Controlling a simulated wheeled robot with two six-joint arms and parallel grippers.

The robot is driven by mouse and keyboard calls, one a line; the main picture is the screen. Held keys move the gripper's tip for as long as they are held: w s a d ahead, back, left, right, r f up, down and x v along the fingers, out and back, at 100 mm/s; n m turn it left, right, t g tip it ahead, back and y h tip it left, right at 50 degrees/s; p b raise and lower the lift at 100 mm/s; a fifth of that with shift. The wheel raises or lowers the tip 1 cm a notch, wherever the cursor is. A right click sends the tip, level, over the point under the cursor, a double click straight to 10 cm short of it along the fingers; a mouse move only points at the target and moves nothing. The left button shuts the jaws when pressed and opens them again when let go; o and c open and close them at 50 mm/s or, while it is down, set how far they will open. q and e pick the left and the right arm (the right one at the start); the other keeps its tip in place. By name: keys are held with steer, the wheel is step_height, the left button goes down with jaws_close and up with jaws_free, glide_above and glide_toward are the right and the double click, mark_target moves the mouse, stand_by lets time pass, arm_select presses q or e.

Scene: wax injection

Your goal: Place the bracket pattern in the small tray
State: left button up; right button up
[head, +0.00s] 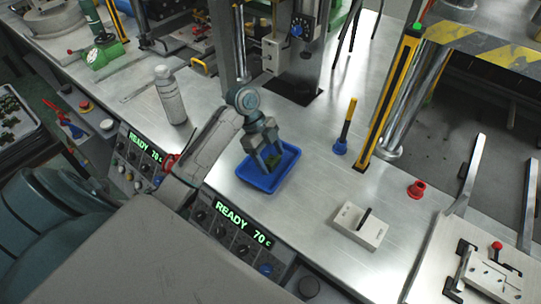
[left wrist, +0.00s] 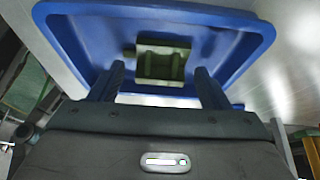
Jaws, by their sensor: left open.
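The small blue tray (head: 289,157) sits on the metal bench in the middle of the head view. In the left wrist view the tray (left wrist: 85,30) fills the upper part. The green bracket pattern (left wrist: 163,66) lies inside the tray, ahead of my fingers; in the head view the pattern (head: 272,160) is small and partly hidden by the gripper. My left gripper (head: 267,165) reaches down over the tray. In the wrist view its two fingers (left wrist: 158,80) are apart, with nothing held between them. My right gripper is not in view.
A spray can (head: 170,96) stands left of the tray. A yellow-handled brush (head: 346,128), a red knob (head: 417,189) and a pale block (head: 359,226) are to the right. A metal post (head: 298,60) rises behind the tray. Control panels (head: 240,228) line the front edge.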

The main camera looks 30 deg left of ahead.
arm_select(q)
steer(key=shift+r, duration=0.3)
steer(key=p+v, duration=1)
steer(key=v, duration=0.1)
steer(key=shift+a+r, duration=0.25)
steer(key=shift+r, duration=0.05)
